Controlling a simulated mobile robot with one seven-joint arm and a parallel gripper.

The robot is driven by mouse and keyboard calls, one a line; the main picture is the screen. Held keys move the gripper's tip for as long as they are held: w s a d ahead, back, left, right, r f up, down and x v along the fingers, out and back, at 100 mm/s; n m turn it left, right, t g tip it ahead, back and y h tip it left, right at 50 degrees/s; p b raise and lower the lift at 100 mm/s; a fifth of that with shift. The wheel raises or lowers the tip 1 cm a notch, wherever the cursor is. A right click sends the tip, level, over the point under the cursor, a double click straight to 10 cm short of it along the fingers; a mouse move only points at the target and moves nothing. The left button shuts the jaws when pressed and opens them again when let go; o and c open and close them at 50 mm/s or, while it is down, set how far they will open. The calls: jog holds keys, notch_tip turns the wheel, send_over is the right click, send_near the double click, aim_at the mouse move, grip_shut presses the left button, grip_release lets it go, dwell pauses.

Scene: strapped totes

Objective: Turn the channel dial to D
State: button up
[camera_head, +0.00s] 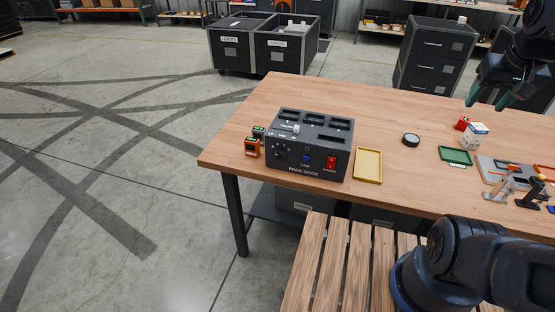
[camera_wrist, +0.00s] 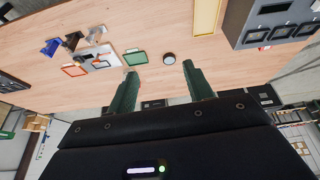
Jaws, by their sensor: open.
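The channel dial (camera_head: 279,153) is a small dark round knob at the left of the front face of the dark grey pack dock (camera_head: 322,160). Its letter marks are too small to read, so its setting cannot be told. The dock stands on the left part of the wooden table; part of it also shows at the upper right of the wrist view (camera_wrist: 262,28). My gripper (camera_head: 487,101) is at the upper right of the head view, over the table's far right side and well away from the dial. In the wrist view its two green fingers (camera_wrist: 158,78) are apart with nothing between them.
A blue button and a red switch (camera_head: 331,162) share the dock's front. Small orange-and-black devices (camera_head: 251,147) stand left of it. A yellow tray (camera_head: 368,165), dark puck (camera_head: 411,140), green tray (camera_head: 456,156) and white box (camera_head: 474,135) lie to the right. A slatted bench (camera_head: 340,262) stands in front.

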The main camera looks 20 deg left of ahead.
jog(key=w+a+n+t+h, duration=0.2)
jog(key=w+a+n+h, duration=0.2)
jog(key=a+n, duration=0.75)
jog(key=w+a+n+t+h, duration=0.3)
jog(key=a+n, duration=0.8)
jog(key=a, duration=0.2)
jog(key=s+a+n+t+y, duration=0.4)
jog(key=s+a+n, duration=0.35)
jog(key=a, duration=0.55)
jog(key=s+a+n+t+y, duration=0.3)
jog(key=s+a+n+t, duration=0.25)
jog(key=s+a, duration=0.5)
send_near(279, 157)
jog(key=shift+g, duration=0.45)
jog(key=w, duration=0.5)
jog(key=w+r, duration=0.1)
jog(key=w, duration=0.2)
jog(key=shift+w, duration=0.25)
jog(key=shift+c, duration=0.4)
